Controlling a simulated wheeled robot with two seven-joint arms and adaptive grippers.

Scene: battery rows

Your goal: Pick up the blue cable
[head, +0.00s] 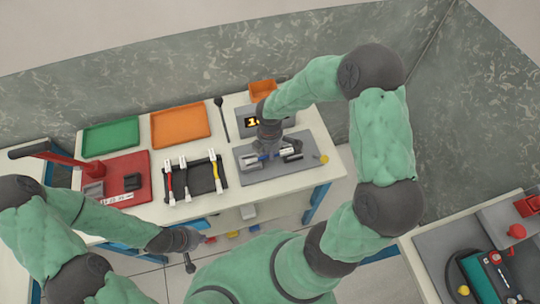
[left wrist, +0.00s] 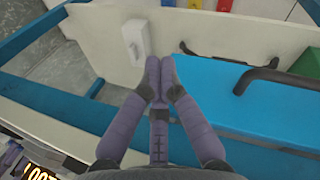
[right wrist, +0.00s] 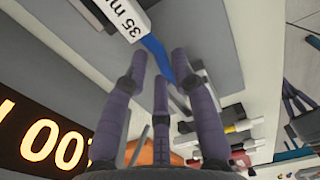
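The blue cable (right wrist: 158,56) lies on a grey mat (head: 275,177) at the right of the bench. It carries a white label (right wrist: 126,18) reading "35 m", the rest being cut off. In the head view only a small part of the blue cable (head: 264,156) shows under my right gripper (head: 268,148). In the right wrist view my right gripper (right wrist: 158,65) is open, its fingers on either side of the blue cable; I cannot tell whether they touch it. My left gripper (left wrist: 159,62) is shut and empty. In the head view it (head: 192,243) is low, in front of the bench.
A black rack (head: 205,181) with red, black and yellow cables is left of the mat. Beyond are an orange tray (head: 180,106), a green tray (head: 110,121) and a lit display (head: 252,121). A red board (head: 135,164) with a lever is at left. A panel rises behind.

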